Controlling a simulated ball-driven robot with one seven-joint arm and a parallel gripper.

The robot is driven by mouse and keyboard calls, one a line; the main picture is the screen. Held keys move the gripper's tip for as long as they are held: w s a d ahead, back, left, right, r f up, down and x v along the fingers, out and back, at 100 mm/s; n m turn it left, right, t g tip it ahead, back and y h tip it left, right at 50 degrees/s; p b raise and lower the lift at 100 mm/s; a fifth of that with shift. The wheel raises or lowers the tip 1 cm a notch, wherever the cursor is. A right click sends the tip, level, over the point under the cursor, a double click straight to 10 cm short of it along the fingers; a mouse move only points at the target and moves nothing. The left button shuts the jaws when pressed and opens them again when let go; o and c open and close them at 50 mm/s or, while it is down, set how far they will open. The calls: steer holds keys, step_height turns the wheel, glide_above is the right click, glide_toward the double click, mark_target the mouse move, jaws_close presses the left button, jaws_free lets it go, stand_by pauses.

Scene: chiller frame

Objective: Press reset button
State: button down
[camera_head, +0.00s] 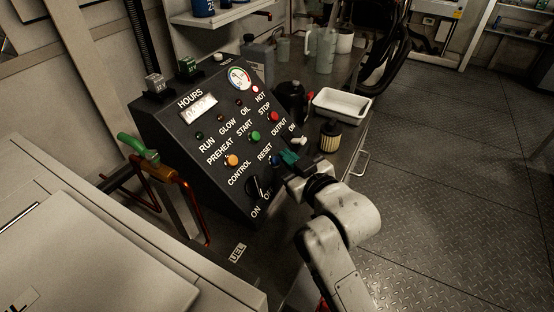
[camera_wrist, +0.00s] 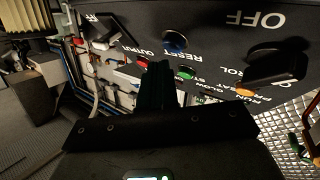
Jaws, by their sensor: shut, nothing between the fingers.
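The blue reset button (camera_head: 275,160) sits on the sloped black control panel (camera_head: 215,185), beside the RESET label. In the wrist view the blue button (camera_wrist: 174,41) shows above and slightly right of my fingertips, with a visible gap in the picture. My gripper (camera_head: 288,157) is shut and empty, just right of the button in the head view. Its closed dark fingers (camera_wrist: 158,70) point up toward the panel in the wrist view. I cannot tell the exact distance to the button.
A black rotary knob (camera_head: 258,188) is below the reset button, and a white switch (camera_head: 299,140) is to its upper right. Red (camera_head: 274,116), green (camera_head: 254,135) and orange (camera_head: 231,160) buttons are nearby. A ribbed filter (camera_head: 330,136) and white tray (camera_head: 341,103) stand behind my arm.

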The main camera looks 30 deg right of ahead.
steer(key=shift+w+f, duration=0.1)
steer(key=shift+w+a+f, duration=0.15)
steer(key=shift+f, duration=0.05)
steer(key=shift+w+a+f+b, duration=0.2)
steer(key=shift+w+f+b, duration=0.1)
steer(key=shift+f+b, duration=0.1)
stand_by(1.1)
steer(key=shift+r, duration=0.2)
steer(key=shift+s+d+r+p, duration=0.35)
steer(key=shift+s+r+p, duration=0.2)
steer(key=shift+p, duration=0.35)
steer(key=s+r+p, duration=0.1)
steer(key=s+d+r+p, duration=0.1)
steer(key=p, duration=0.1)
steer(key=s+r+p, duration=0.1)
steer(key=shift+d+r, duration=0.25)
steer(key=shift+d, duration=0.15)
